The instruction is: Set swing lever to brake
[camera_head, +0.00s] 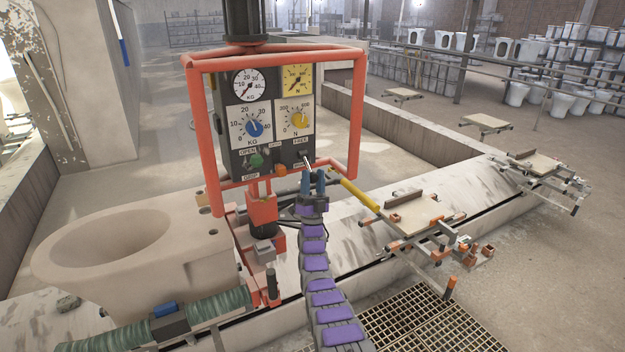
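The control box (233,152) hangs inside an orange tube frame and carries gauges, dials and small levers on its front. A small lever with a pale handle (307,162) sits at its lower right, under a label that reads FREE (301,140). The label below this lever is hidden or too small to read. My gripper (313,178) reaches up from below with its two blue fingers pointing up, just below this lever. The fingers stand apart with a narrow gap and nothing visible between them. I cannot tell whether they touch the lever.
A green knob (256,160) sits between labels OPEN and GRIP, and an orange knob (280,170) is near my fingers. The orange frame (357,115) surrounds the box. A yellow handle (358,194) lies right of my gripper. A clay toilet bowl (150,280) stands left.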

